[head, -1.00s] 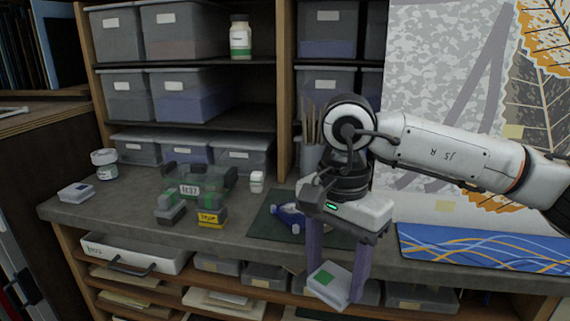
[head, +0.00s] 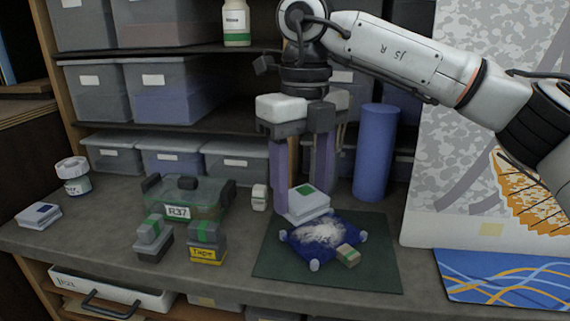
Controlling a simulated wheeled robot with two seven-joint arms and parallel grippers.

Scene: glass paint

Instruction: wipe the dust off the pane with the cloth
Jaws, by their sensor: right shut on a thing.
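My right gripper (head: 302,192) points down, with its purple fingers shut on a white folded cloth (head: 310,205) that has a green square on top. The cloth is over the back left edge of the blue pane (head: 312,248); I cannot tell whether it touches. A patch of white dust (head: 320,233) lies on the middle of the pane. The pane rests on small pale corner supports on a dark green mat (head: 282,262). Part of the pane's back edge is hidden by the cloth. My left gripper is not in view.
A blue cylinder (head: 376,152) stands behind the mat. A clear bin (head: 190,195), small blocks and a second white folded pad (head: 38,214) are to the left.

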